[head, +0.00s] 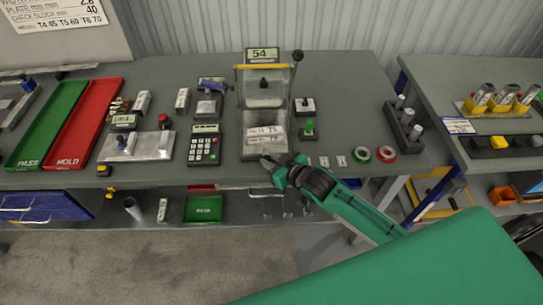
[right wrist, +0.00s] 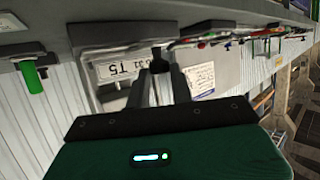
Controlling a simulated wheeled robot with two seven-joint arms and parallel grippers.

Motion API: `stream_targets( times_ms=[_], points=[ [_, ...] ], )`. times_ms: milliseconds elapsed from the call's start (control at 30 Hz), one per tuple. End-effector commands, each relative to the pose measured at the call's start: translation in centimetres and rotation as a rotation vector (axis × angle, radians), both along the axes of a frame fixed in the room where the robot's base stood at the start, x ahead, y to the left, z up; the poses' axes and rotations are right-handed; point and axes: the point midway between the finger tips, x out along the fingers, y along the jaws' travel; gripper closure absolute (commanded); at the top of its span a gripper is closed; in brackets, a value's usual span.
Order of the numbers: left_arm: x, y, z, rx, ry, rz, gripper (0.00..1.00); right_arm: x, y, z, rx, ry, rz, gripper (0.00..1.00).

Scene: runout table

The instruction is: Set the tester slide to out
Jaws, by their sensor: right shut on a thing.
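The tester (head: 264,88) stands at the back middle of the bench, with a yellow bar and a display reading 54. Its metal slide (head: 250,142) lies at the front of it, near the bench's front edge, carrying a block labelled T5 (right wrist: 122,66). My right gripper (head: 271,162) is at the slide's front edge. In the right wrist view its fingers (right wrist: 161,75) are shut on a small dark knob (right wrist: 160,55) at the slide's front. The fingers hide part of the slide. My left gripper is not in view.
A keypad device (head: 205,145) stands left of the slide. A green-topped switch (head: 309,128) and green and red rings (head: 383,155) are to the right. Red (head: 86,125) and green (head: 48,125) trays lie far left. Open floor (head: 150,265) lies in front of the bench.

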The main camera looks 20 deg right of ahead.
Motion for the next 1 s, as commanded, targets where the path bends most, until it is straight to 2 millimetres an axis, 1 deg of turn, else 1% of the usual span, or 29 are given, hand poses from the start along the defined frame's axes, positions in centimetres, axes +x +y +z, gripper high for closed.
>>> stream_targets(
  times_ms=[100,133,167,200,233,533,667,767,1000],
  points=[
    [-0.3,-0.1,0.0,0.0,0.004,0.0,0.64,-0.2,0.2,-0.3,0.002,0.006,0.003,1.0],
    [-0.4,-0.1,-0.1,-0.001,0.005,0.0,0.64,-0.2,0.2,-0.3,0.002,0.006,0.003,0.73],
    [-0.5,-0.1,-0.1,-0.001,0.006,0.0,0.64,-0.2,0.2,-0.3,0.002,0.006,0.003,0.67],
    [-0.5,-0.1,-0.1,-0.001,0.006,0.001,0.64,-0.2,0.2,-0.3,0.002,0.006,0.003,0.6],
    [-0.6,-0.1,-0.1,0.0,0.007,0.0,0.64,-0.2,0.2,-0.3,0.002,0.006,0.003,0.55],
    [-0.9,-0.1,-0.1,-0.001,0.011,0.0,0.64,-0.2,0.1,-0.2,0.001,0.004,0.001,0.55],
    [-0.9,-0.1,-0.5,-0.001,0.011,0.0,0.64,-0.9,-0.3,0.0,0.0,0.004,0.001,0.55],
    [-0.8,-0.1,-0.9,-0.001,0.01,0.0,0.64,-2.1,-0.7,0.4,0.0,0.004,0.002,0.55],
    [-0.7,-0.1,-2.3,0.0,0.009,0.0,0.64,-6.3,-2.4,2.2,-0.001,0.005,0.003,0.55]
  ],
)
